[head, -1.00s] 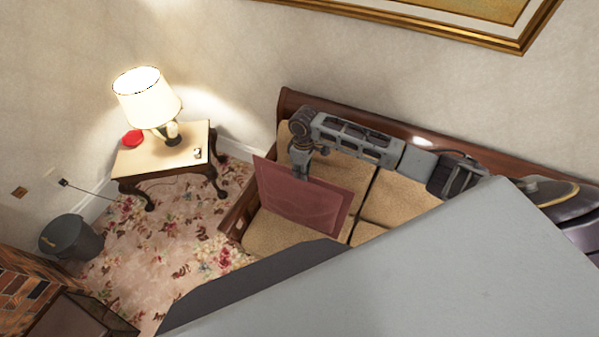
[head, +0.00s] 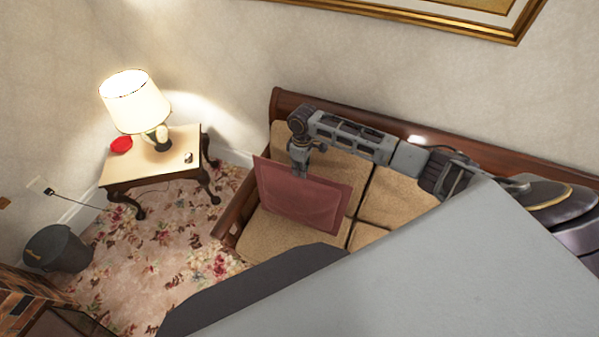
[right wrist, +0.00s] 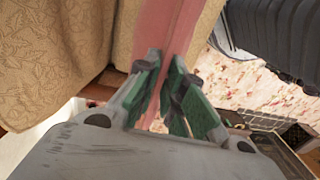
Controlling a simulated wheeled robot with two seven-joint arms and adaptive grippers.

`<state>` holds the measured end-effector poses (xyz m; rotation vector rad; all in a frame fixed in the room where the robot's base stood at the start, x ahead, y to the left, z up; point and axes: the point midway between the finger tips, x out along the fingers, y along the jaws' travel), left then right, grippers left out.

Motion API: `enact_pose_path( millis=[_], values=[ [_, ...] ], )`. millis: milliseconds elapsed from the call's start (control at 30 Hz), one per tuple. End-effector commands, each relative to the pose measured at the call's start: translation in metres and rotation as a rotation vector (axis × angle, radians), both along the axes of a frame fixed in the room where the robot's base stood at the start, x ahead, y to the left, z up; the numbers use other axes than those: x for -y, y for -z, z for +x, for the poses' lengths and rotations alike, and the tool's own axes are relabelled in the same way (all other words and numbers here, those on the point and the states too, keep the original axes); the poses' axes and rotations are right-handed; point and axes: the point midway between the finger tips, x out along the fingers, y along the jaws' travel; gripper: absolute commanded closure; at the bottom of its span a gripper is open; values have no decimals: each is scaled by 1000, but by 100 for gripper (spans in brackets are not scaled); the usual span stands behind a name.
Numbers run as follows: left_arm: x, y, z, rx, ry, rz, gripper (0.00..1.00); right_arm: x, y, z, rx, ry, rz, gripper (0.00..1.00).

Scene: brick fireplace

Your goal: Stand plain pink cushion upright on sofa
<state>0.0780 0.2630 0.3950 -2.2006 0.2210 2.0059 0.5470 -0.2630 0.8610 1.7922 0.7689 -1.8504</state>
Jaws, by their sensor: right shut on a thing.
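The plain pink cushion (head: 302,202) stands on edge, tilted, over the left seat of the sofa (head: 372,197). My right gripper (head: 302,172) is shut on the cushion's upper edge. The right wrist view shows the edge of the pink cushion (right wrist: 168,35) running between the green pads of my right gripper (right wrist: 170,85). I cannot tell whether the cushion's lower edge touches the seat. My left gripper is not in view.
The sofa's wooden left arm (head: 240,203) is close beside the cushion. A side table (head: 130,172) with a lit lamp (head: 134,100) and red dish (head: 121,144) stands left. My own grey body hides the sofa's front right.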

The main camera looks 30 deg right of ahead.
Motion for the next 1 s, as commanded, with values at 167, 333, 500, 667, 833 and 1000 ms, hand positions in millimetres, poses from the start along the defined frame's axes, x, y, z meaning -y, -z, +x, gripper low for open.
enact_pose_path(
  millis=[167,333,500,667,833,1000],
  values=[
    [0,13,0,0,0,0,100,3,8,4,1,0,0,100],
    [0,22,0,-1,0,0,100,3,16,3,3,0,0,100],
    [0,32,0,-1,0,0,100,4,25,3,3,0,0,100],
    [-1,41,0,-1,0,1,100,4,32,3,3,0,0,100],
    [-1,39,-1,-1,0,1,100,13,31,12,-19,3,23,100],
    [-1,42,-1,-1,0,1,100,23,33,22,-40,2,49,100]
  ],
)
